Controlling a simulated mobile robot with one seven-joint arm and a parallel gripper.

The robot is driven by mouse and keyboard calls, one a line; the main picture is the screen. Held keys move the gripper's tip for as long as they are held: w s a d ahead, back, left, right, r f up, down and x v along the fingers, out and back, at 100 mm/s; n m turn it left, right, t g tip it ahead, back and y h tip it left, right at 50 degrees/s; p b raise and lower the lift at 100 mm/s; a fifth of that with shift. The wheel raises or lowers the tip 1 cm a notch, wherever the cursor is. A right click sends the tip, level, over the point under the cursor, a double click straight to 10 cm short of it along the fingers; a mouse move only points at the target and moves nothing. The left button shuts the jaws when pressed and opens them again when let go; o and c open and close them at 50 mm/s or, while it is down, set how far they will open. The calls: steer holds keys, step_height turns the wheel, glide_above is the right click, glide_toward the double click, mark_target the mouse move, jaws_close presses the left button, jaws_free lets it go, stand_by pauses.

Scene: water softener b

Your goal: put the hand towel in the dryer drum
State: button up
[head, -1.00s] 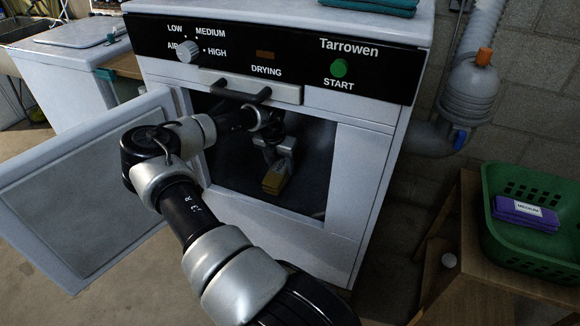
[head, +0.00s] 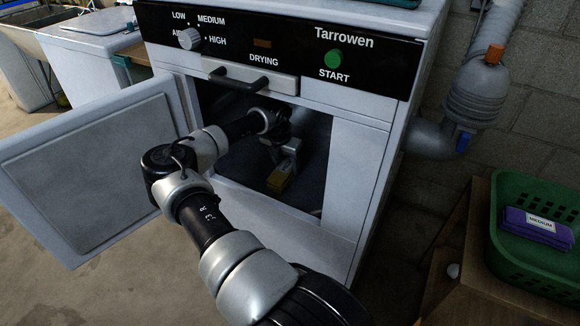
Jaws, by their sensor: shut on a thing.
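The white dryer has its door (head: 90,165) swung open to the left and its dark drum opening (head: 310,170) exposed. My arm reaches through the opening. My gripper (head: 284,168) is inside the drum, pointing down, shut on a small mustard-yellow folded cloth (head: 278,183), which looks like the hand towel. The cloth hangs at the gripper's tips in the dim interior. I cannot tell whether it touches the drum floor. The fingers are small and shaded.
The dryer's handle bar (head: 238,81) juts out just above my arm. A grey duct (head: 478,95) runs beside the dryer.

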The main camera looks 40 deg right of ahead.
mark_target(287, 165)
steer(key=o, duration=1.3)
steer(key=shift+c, duration=0.2)
steer(key=p+v, duration=0.2)
steer(key=v, duration=0.1)
steer(key=shift+w+r, duration=0.1)
steer(key=shift+r, duration=0.3)
steer(key=s+a, duration=0.1)
steer(key=a, duration=0.2)
steer(key=s+a+p, duration=0.1)
steer(key=a, duration=0.3)
steer(key=s+a+p, duration=0.1)
steer(key=a, duration=0.3)
steer(key=shift+s+a+f, duration=0.2)
steer(key=shift+a+f, duration=0.05)
steer(key=shift+f, duration=0.15)
